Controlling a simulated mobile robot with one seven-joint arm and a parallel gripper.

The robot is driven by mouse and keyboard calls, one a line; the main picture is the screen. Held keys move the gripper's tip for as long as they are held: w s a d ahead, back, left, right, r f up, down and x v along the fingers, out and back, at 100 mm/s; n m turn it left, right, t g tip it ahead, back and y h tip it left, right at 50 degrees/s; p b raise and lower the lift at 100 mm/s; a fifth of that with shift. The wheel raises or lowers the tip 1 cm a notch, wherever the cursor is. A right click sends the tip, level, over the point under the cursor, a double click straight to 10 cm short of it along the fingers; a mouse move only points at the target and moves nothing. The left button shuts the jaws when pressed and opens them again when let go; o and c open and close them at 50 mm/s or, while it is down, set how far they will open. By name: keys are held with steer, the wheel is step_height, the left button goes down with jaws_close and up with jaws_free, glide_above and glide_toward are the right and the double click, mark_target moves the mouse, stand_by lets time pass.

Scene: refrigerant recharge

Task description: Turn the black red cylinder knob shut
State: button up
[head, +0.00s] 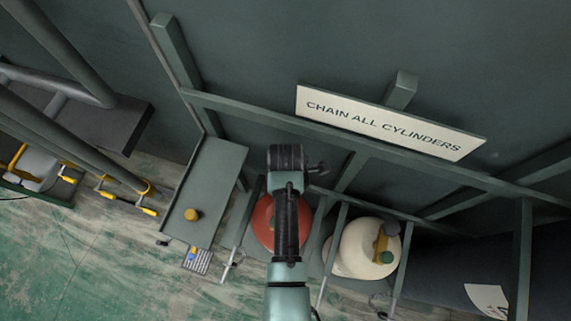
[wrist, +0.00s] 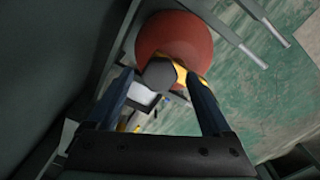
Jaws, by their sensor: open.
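The red cylinder (wrist: 172,38) shows at the top of the wrist view, with a yellow part (wrist: 182,74) and a dark grey-black knob (wrist: 158,75) in front of it. My gripper (wrist: 158,82) is open, with one finger to each side of the knob in the picture. The knob appears between or just beyond the fingertips; I cannot tell whether they touch it. In the head view the red cylinder (head: 264,222) is mostly covered by my arm, and its knob is hidden.
A cream cylinder (head: 352,252) with a yellow part and a green knob stands right of the red one. Green rack bars (head: 335,250) separate them. A shelf (head: 212,180) with a small yellow object lies left. A sign (head: 385,125) hangs on the rack behind.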

steer(key=shift+c, duration=0.3)
jaws_close()
